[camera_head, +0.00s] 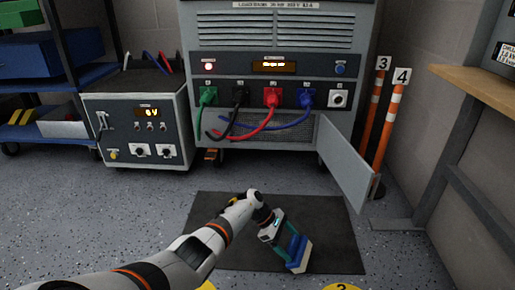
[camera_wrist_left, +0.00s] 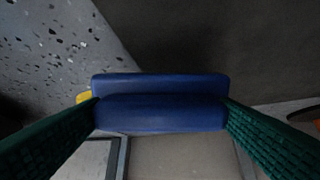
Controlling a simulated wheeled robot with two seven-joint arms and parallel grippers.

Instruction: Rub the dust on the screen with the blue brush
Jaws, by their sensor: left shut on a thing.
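My left gripper (camera_head: 289,247) reaches out low over the dark floor mat, in front of the large grey cabinet. It is shut on the blue brush (camera_wrist_left: 160,113), whose blue handle lies across between the green finger pads in the left wrist view. In the head view the brush (camera_head: 299,256) shows only partly at the gripper's end. A mesh screen (camera_head: 270,138) is set low in the cabinet front, behind hanging cables, and the brush is well apart from it. I cannot make out dust on it at this size. My right gripper is out of view.
A grey panel door (camera_head: 346,160) stands swung open at the screen's right. Green, black, red and blue cables (camera_head: 262,123) hang in front. A smaller power unit (camera_head: 140,120) stands left. Orange-white posts (camera_head: 386,130) stand right. The dark mat (camera_head: 225,210) is clear.

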